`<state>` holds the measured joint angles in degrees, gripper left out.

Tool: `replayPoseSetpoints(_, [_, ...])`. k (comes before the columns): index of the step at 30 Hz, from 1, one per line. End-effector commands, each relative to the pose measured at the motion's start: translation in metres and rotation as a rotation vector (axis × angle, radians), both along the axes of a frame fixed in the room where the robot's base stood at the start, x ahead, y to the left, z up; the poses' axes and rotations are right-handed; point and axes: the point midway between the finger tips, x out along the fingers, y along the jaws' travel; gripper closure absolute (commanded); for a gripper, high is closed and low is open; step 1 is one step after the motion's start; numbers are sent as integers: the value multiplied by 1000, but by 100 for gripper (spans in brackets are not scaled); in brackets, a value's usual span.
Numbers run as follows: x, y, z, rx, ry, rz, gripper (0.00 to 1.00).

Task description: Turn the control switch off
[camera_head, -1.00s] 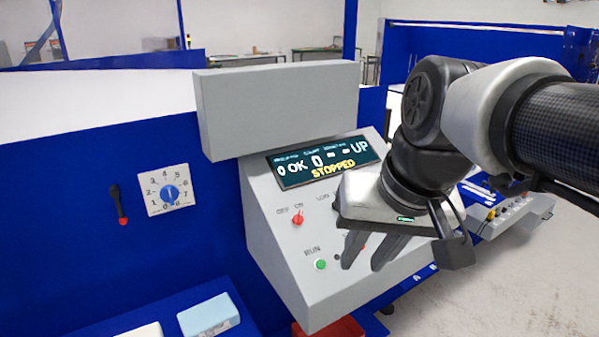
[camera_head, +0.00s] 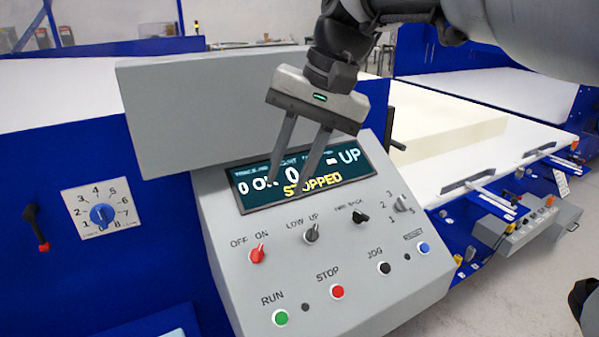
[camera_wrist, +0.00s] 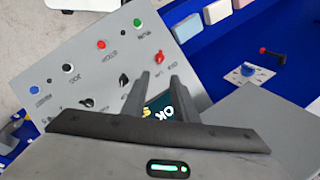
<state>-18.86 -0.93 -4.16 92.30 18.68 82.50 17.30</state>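The control switch is a red knob (camera_head: 258,255) under the OFF and ON labels at the panel's left. Its pointer appears to lean up and right, toward ON. In the wrist view the red knob (camera_wrist: 159,58) lies just beyond the fingertips. My gripper (camera_head: 286,192) is in front of the display, up and right of the knob in the head view. Its two fingers are apart with nothing between them. In the wrist view the gripper (camera_wrist: 160,80) also shows a gap between its fingers. It appears apart from the knob. The display (camera_head: 340,192) reads STOPPED and is partly hidden by the fingers.
The grey panel also carries a LOW/UP knob (camera_head: 311,232), a black knob (camera_head: 360,217), a green RUN button (camera_head: 280,318), a red STOP button (camera_head: 337,292) and a blue button (camera_head: 423,248). A grey box (camera_head: 200,110) stands behind the display. A dial plate (camera_head: 85,220) is at left.

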Motion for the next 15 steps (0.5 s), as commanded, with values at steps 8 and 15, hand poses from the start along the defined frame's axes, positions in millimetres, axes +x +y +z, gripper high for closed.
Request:
replayPoseSetpoints(8, [0, 18, -55, -3, 5, 2, 74])
replayPoseSetpoints(15, [1, 35, -105, -4, 4, 1, 74])
